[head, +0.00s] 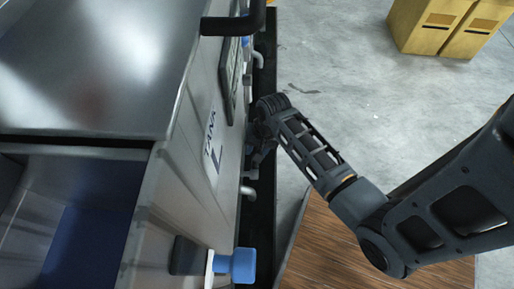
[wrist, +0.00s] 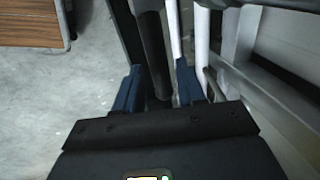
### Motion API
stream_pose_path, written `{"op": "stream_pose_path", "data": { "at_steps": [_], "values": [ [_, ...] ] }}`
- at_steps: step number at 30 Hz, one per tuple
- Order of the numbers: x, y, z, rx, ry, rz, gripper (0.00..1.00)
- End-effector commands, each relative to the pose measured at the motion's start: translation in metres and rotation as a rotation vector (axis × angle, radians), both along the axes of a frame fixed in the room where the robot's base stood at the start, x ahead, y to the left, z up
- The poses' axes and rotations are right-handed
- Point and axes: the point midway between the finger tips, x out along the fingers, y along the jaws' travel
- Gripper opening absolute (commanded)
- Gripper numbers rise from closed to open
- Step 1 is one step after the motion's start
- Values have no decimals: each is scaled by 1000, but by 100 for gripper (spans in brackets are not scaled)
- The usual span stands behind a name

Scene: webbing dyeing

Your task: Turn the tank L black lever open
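Tank L is a grey metal tank whose front wall bears the label "TANK L" (head: 212,145) in the head view. My gripper (head: 258,150) is close against that wall, right of the label, its fingers mostly hidden by my wrist. In the wrist view my gripper (wrist: 158,90) has its two blue fingers spread apart. A black bar (wrist: 153,45), which looks like the black lever, runs down between the fingers. Whether either finger touches it I cannot tell. In the head view I cannot make out the lever behind my gripper.
A blue knob (head: 238,265) juts from the tank wall near the bottom of the head view. A black bent handle (head: 235,25) is at the top. White pipes (wrist: 201,45) stand beside the right finger. A wood-topped surface (head: 330,245) and yellow boxes (head: 425,25) stand on the open floor.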

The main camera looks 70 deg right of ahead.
Motion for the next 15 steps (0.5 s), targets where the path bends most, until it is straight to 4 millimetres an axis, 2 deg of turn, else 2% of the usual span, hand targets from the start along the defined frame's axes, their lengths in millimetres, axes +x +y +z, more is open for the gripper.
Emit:
{"op": "stream_pose_path", "data": {
  "at_steps": [1, 12, 15],
  "values": [
    [0, 0, 0, 0, 0, 0, 34],
    [0, 0, 0, 0, 0, 0, 0],
    [0, 0, 0, 0, 1, 0, 0]
  ]
}}
